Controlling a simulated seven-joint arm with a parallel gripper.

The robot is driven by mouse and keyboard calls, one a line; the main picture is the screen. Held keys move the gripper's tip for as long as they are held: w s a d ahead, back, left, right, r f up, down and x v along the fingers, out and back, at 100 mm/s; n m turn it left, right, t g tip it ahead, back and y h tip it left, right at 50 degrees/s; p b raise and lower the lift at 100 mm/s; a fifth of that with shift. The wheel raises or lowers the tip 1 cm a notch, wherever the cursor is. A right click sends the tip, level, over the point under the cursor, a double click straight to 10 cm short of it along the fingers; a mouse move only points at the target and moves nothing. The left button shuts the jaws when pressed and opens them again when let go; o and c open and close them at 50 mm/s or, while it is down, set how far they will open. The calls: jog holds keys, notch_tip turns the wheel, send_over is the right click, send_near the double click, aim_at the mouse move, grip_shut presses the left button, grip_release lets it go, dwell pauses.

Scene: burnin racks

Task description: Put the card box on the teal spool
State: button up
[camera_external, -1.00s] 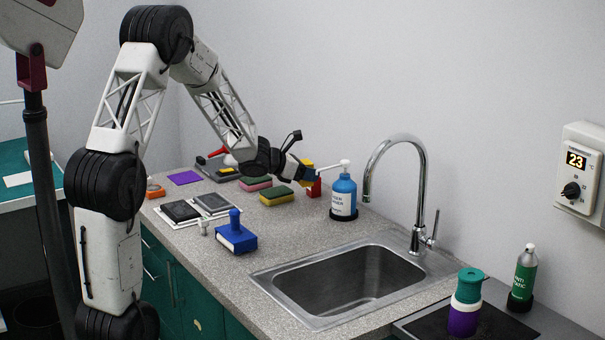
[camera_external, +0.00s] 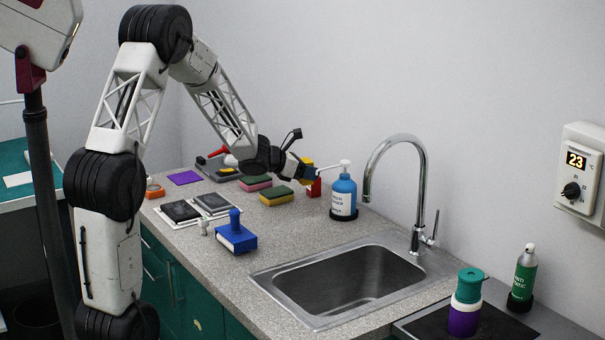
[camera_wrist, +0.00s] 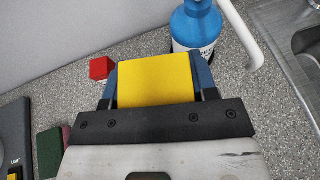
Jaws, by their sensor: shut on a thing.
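A yellow box (camera_wrist: 156,80), which seems to be the card box, sits between the blue fingers of my gripper (camera_wrist: 155,88) in the wrist view. My gripper is shut on it. In the external view my gripper (camera_external: 307,172) is low over the back of the counter, left of the blue pump bottle, and a bit of the yellow box (camera_external: 306,160) shows behind it. Whether the box touches the counter I cannot tell. The teal spool (camera_external: 470,281) stands at the far right front, atop a white and purple piece (camera_external: 463,319) on a dark mat.
The blue pump bottle (camera_external: 344,192) and a red block (camera_wrist: 101,68) are close to my gripper. Sponges (camera_external: 276,196), dark tablets (camera_external: 181,211) and a blue handled block (camera_external: 236,235) lie left. The sink (camera_external: 345,280) and tall faucet (camera_external: 413,185) stand between gripper and spool; a green bottle (camera_external: 523,275) is behind the spool.

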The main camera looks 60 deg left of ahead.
notch_tip(320, 180, up, 29)
jog(key=d+m+g+h, duration=0.1)
jog(key=d+h, duration=0.1)
jog(key=d, duration=1)
jog(key=s+d+m+h, duration=0.1)
jog(key=d+m+h, duration=0.1)
jog(key=d, duration=1.1)
jog(key=s+d+m+g+h, duration=0.1)
jog(key=d+m, duration=0.1)
jog(key=d, duration=1)
jog(key=shift+d+r+g+h, duration=0.1)
jog(key=shift+d+g+h, duration=0.2)
jog(key=shift+h, duration=0.1)
jog(key=s+d+m+g+h, duration=0.25)
jog(key=s+d, duration=0.65)
jog(key=d, duration=0.5)
jog(key=s+d+m+g+h, duration=0.1)
jog(key=s+d+m+g, duration=0.25)
jog(key=s+d, duration=0.85)
jog(key=w+d+f, duration=0.1)
jog(key=f, duration=0.8)
jog(key=w+d+f, duration=0.1)
jog(key=w+f, duration=0.1)
jog(key=f, duration=0.7)
jog(key=shift+d+f+t, duration=0.3)
jog(key=shift+d+f, duration=0.05)
jog(key=shift+w, duration=0.1)
send_over(475, 275)
jog(key=shift+d+f, duration=0.1)
jog(key=shift+f, duration=0.65)
